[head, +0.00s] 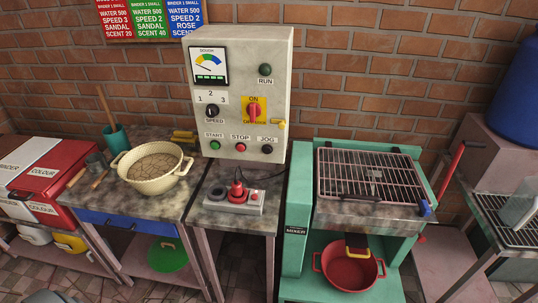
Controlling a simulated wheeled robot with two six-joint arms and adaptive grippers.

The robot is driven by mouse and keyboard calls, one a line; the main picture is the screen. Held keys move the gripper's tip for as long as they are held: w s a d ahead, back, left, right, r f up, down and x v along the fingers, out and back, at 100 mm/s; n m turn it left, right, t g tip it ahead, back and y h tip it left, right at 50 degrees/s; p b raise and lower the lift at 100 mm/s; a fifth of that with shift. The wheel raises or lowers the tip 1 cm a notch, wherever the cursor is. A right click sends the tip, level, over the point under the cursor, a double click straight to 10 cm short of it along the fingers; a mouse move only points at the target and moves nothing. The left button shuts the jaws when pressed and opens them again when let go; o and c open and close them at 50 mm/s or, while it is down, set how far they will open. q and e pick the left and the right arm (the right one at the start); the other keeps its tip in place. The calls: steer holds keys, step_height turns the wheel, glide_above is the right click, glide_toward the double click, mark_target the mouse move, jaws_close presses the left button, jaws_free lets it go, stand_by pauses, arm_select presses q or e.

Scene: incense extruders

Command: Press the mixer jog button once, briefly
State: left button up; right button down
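The grey control box (238,85) stands at the back of the bench against the brick wall. Its JOG button (267,149) is a dark round button at the lower right of the panel, under the JOG label. Left of it are a red STOP button (241,147) and a green START button (215,145). A red and yellow ON switch (254,111) and a black SPEED knob (212,111) sit above. The mixer (296,232) is the teal machine to the right, with a grate on top. Neither of my grippers shows in this view.
A grey pendant with a red knob (237,192) lies on the bench before the box. A cream pot (153,166) stands left. A red pot (349,270) sits low in the teal machine. A red lever (450,176) rises at right.

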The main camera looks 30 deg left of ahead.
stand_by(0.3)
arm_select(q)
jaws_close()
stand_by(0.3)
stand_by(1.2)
